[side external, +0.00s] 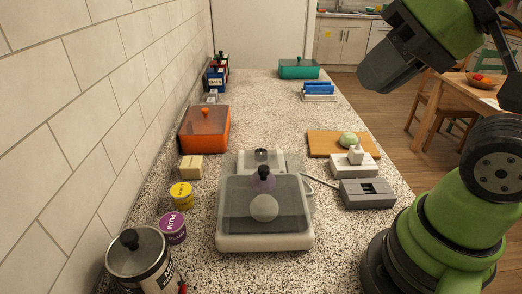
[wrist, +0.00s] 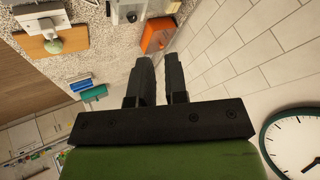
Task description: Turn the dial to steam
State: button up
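No dial with a readable steam mark shows in either view. In the side view my arm is raised at the upper right, away from the counter items.
A grey slotted box (side external: 367,194) and a wooden board (side external: 326,141) with a green round item lie on the right. An orange lidded box (side external: 205,129), yellow cup (side external: 181,194), purple cup (side external: 172,227) and glass jar (side external: 140,262) line the tiled wall. The back counter has free room.

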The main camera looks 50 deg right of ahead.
jog(key=o, duration=0.4)
jog(key=shift+w+r, duration=0.15)
jog(key=shift+w, duration=0.15)
jog(key=shift+c, duration=0.2)
jog(key=o, duration=0.4)
jog(key=w+n, duration=0.1)
jog(key=w, duration=0.1)
jog(key=w+n+g, duration=0.1)
jog(key=w, duration=0.1)
jog(key=w+d+r, duration=0.1)
jog(key=w, duration=0.1)
jog(key=shift+w+n+g+h, duration=0.1)
jog(key=shift+n+g+h, duration=0.2)
jog(key=shift+n+g, duration=0.1)
jog(key=n+g+h, duration=0.1)
jog(key=n+g, duration=0.4)
jog(key=n, duration=0.5)
send_over(261, 149)
notch_tip(261, 149, down, 19)
jog(key=f, duration=0.9)
jog(key=shift+s+a+f, duration=0.3)
jog(key=shift+a, duration=0.05)
jog(key=c, duration=0.9)
